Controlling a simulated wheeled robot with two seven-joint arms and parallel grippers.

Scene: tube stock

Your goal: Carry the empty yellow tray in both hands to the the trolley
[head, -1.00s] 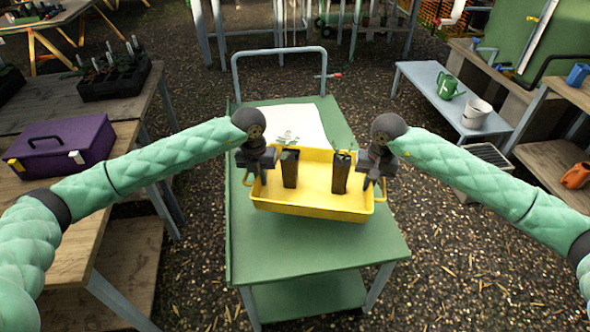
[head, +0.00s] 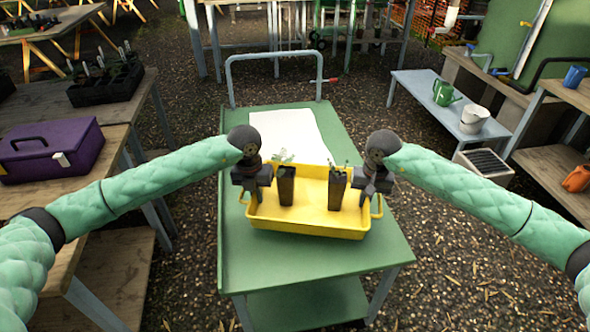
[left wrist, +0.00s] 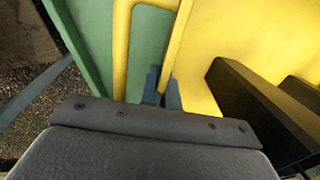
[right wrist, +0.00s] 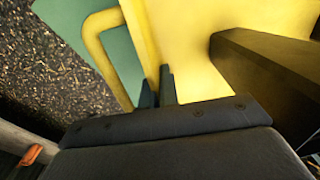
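The yellow tray (head: 310,227) is over the top of the green trolley (head: 300,262), in its middle; I cannot tell whether it touches the top. It is not empty: two dark tall pots (head: 286,186) (head: 337,189) with small seedlings stand in it. My left gripper (head: 256,190) is at the tray's left end and my right gripper (head: 370,190) at its right end. In the left wrist view the fingers (left wrist: 162,90) are closed on the tray wall beside the handle. In the right wrist view the fingers (right wrist: 158,88) are likewise closed on the wall, the handle outside them.
A white sheet (head: 292,135) lies on the trolley behind the tray. The trolley's grey push rail (head: 275,55) is at its far end. A wooden bench with a purple toolbox (head: 50,150) stands left. A grey bench (head: 440,100) with watering can (head: 446,92) stands right.

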